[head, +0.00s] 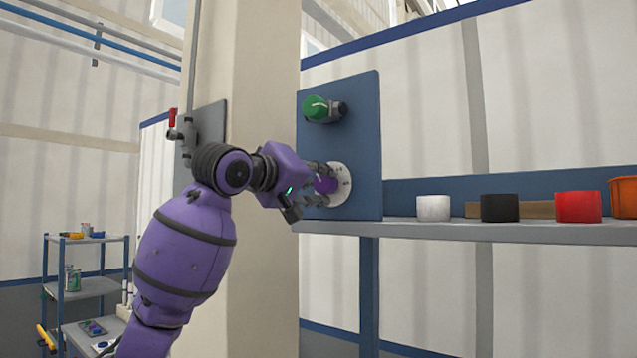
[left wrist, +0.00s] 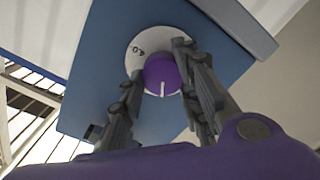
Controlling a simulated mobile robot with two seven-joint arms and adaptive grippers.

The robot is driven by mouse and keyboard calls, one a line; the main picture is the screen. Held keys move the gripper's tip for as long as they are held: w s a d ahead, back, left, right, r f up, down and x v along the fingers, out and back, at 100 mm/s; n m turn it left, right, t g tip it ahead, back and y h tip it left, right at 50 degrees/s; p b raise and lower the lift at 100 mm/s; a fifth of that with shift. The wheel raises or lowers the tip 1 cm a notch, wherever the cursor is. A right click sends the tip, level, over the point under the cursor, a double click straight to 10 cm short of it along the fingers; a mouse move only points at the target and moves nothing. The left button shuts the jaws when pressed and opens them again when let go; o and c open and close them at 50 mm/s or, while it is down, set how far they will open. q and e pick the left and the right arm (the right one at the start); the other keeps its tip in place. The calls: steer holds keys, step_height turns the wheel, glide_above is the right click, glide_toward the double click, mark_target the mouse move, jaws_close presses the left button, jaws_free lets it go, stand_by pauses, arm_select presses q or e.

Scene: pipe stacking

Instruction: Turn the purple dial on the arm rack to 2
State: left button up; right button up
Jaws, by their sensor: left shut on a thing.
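The purple dial (head: 325,185) sits on a white round scale plate (head: 343,190) on the blue side panel (head: 365,140) of the rack. In the left wrist view the purple dial (left wrist: 162,74) has a white pointer line on it. A "0" mark shows on the scale plate (left wrist: 138,52); the other marks are too small or hidden to read. My left gripper (head: 322,183) is shut on the dial, with its fingers on both sides of it. In the left wrist view the fingers (left wrist: 160,85) hide part of the scale. My right gripper is not in view.
A green knob (head: 318,108) is above the dial on the same panel. The rack shelf (head: 450,230) holds a white (head: 433,208), a black (head: 499,208) and a red cylinder (head: 578,207). A beige column stands behind my arm, with a red-handled valve (head: 173,120).

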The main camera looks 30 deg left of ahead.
arm_select(q)
steer(key=o, duration=0.9)
steer(key=shift+s+d+r, duration=0.1)
steer(key=shift+s+r, duration=0.05)
steer(key=shift+r, duration=0.2)
steer(key=shift+o, duration=0.7)
steer(key=shift+d, duration=0.15)
steer(key=shift+f, duration=0.1)
steer(key=shift+s+a, duration=0.2)
steer(key=shift+s, duration=0.25)
steer(key=s, duration=1.1)
steer(key=shift+a, duration=0.3)
steer(key=shift+w, duration=0.1)
